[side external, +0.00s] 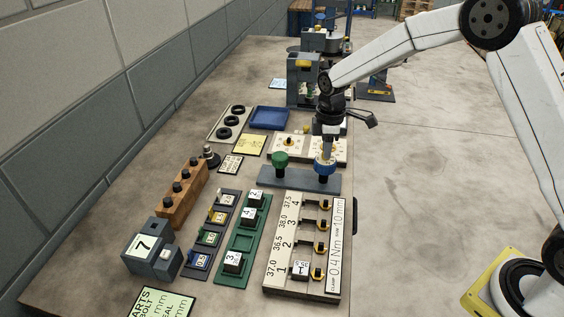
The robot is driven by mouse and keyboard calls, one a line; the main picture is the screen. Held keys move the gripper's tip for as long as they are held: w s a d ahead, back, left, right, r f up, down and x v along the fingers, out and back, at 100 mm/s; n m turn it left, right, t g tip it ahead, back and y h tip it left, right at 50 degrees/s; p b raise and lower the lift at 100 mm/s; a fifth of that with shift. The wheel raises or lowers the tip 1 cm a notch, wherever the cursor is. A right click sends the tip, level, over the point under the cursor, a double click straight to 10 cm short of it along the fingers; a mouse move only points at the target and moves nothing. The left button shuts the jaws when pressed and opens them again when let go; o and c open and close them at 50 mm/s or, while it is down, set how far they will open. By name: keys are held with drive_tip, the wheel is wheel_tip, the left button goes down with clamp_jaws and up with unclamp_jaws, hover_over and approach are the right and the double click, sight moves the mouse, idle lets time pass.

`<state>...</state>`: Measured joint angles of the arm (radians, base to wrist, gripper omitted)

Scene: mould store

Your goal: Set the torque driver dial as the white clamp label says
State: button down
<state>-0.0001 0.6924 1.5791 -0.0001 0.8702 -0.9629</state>
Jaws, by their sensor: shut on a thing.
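The white clamp label (337,245) runs along the right edge of a white board and reads "CLAMP 0.4 Nm" and "10 mm", with small print between. A blue round knob (325,168) with a pale top, which looks like the torque driver dial, stands upright on a grey-blue base plate (297,180). My gripper (325,154) points down over it and is shut on it; the fingertips are small, and the dial's setting cannot be read. A green knob (280,160) stands on the same plate to the left, apart from my gripper.
The white board (290,255) carries several black-and-yellow clamps and number marks. A green rack (243,240), a dark tray strip (211,235), a wooden block (182,192) and a grey "7" block (147,250) stand left. A cream panel (278,146) lies behind.

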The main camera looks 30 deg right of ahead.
sight(328, 161)
idle(0.3)
drive_tip(key=n, duration=0.3)
unclamp_jaws()
idle(0.3)
drive_tip(key=shift+r, duration=0.1)
drive_tip(key=shift+r, duration=3.9)
drive_tip(key=s+f+m+t, duration=0.1)
drive_tip(key=s+f+m, duration=0.1)
drive_tip(key=s+m, duration=0.5)
drive_tip(key=s+f+m+t, duration=0.1)
drive_tip(key=s+f+m, duration=0.2)
drive_tip(key=s+m, duration=0.4)
drive_tip(key=s, duration=0.8)
drive_tip(key=shift+s+f+t, duration=0.2)
drive_tip(key=shift+f+t, duration=0.1)
